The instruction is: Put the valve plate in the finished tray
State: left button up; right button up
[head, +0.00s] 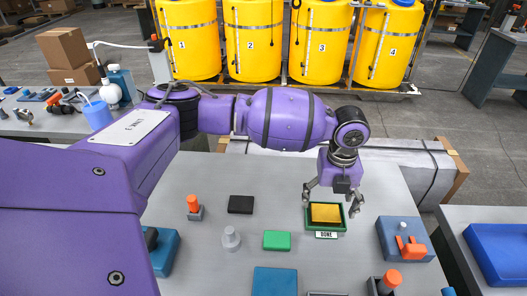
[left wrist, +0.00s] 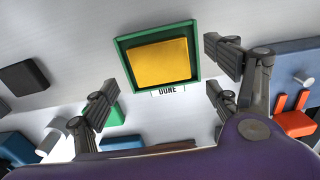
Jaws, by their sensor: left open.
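A yellow plate (head: 325,212), which I take to be the valve plate, lies inside the green-rimmed finished tray (head: 310,228), marked DONE at its front. In the left wrist view the yellow plate (left wrist: 160,63) lies flat within the green rim of the tray (left wrist: 123,62). My left gripper (head: 332,203) is just above the tray, its fingers spread to either side of it. It is open, with nothing between its fingertips in the left wrist view (left wrist: 160,88). My right gripper is not in view.
A black block (head: 241,204), a green block (head: 277,240) and a blue block (head: 275,281) lie left of the tray. A grey knobbed part (head: 231,238) stands among them. A blue fixture with an orange part (head: 410,246) is close on the right.

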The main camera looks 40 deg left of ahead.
aim_at(326, 213)
pick_arm(q)
notch_tip(326, 213, up, 11)
jog(key=shift+f, duration=0.2)
jog(key=shift+f, duration=0.1)
dwell(0.4)
